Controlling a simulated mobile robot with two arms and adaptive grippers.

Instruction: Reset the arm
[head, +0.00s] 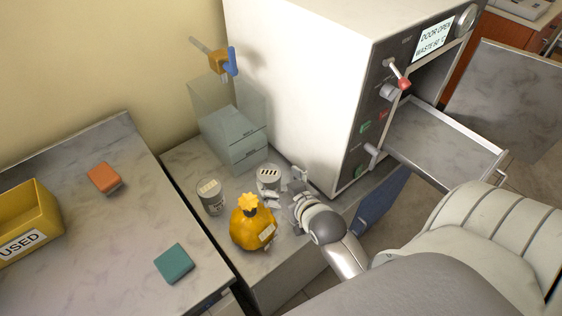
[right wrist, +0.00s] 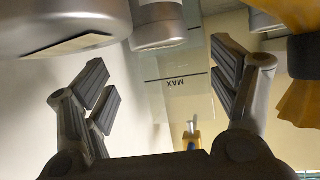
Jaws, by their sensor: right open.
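My right gripper (head: 286,188) is low over the grey bench between the incubator and the yellow tied bag. It is open, and the right wrist view shows its two fingers (right wrist: 163,92) spread with nothing between them. The white incubator (head: 300,70) stands behind it, its display reading "DOOR OPEN". A lidded canister (head: 268,178) stands just beyond the fingers, and a second canister (head: 210,196) is to its left. The yellow bag (head: 252,228) is close on the gripper's left. My left gripper is not in view.
A clear tank (head: 232,135) with a "MAX" mark stands against the incubator. A metal drawer (head: 440,145) juts out at right. On the left table are an orange block (head: 104,178), a teal block (head: 174,263) and a yellow "USED" bin (head: 45,225); its middle is clear.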

